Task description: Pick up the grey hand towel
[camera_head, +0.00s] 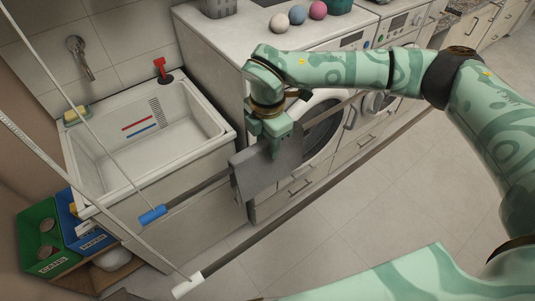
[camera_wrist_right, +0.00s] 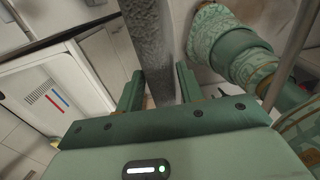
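The grey hand towel (camera_head: 262,175) hangs over a drying-rack bar in the middle of the head view, in front of the cabinet and washer. My right gripper (camera_head: 275,148) points down at the towel's upper part. In the right wrist view the towel (camera_wrist_right: 150,50) shows nearly edge-on, running down between the two fingers of my right gripper (camera_wrist_right: 160,88). The fingers stand apart on either side of it. Whether either finger touches the cloth is hard to tell. My left gripper is not in view.
The towel's bar has a blue end cap (camera_head: 152,215). Another bar with a white end (camera_head: 188,287) runs in front, lower down. A white sink (camera_head: 150,165) stands at left, green and blue bins (camera_head: 45,240) below left. A washer (camera_head: 322,128) is behind. The floor at right is clear.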

